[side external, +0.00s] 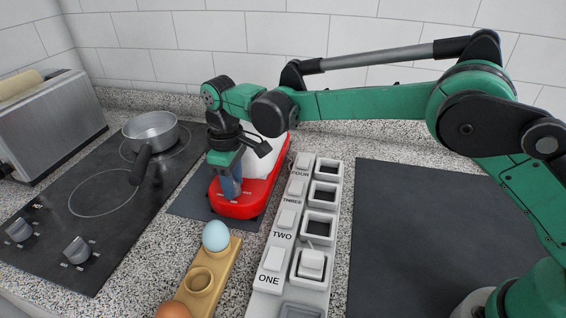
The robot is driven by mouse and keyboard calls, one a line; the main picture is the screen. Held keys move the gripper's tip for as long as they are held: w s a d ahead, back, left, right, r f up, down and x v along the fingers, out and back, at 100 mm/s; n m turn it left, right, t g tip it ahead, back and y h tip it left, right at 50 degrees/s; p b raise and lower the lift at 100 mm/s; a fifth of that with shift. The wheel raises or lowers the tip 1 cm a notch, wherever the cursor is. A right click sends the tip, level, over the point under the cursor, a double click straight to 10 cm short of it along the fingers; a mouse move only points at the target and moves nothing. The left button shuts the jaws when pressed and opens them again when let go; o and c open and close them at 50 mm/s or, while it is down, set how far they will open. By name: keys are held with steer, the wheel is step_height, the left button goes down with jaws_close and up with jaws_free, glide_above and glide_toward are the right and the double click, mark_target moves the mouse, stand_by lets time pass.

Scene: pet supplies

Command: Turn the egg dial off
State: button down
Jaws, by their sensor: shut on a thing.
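A red appliance (250,208) with a white upper part stands on a dark mat behind the egg holder. My gripper (230,192) points down at the front of its red base, with its blue-grey fingers shut on the egg dial there. The dial itself is hidden by the fingers, so its setting cannot be read. Small pale markings show on the red base beside the fingertips.
A hob (105,205) with a saucepan (151,130) and two knobs is at left, near a toaster (45,120). A wooden holder (222,270) bears a blue egg (216,236) and a brown egg (173,310). A numbered white switch panel (283,240) stands right of the appliance.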

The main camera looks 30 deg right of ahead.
steer(key=n, duration=1.3)
steer(key=shift+n, duration=0.4)
steer(key=n, duration=1.3)
steer(key=shift+n, duration=0.3)
steer(key=c, duration=0.5)
jaws_free()
steer(key=shift+c, duration=0.2)
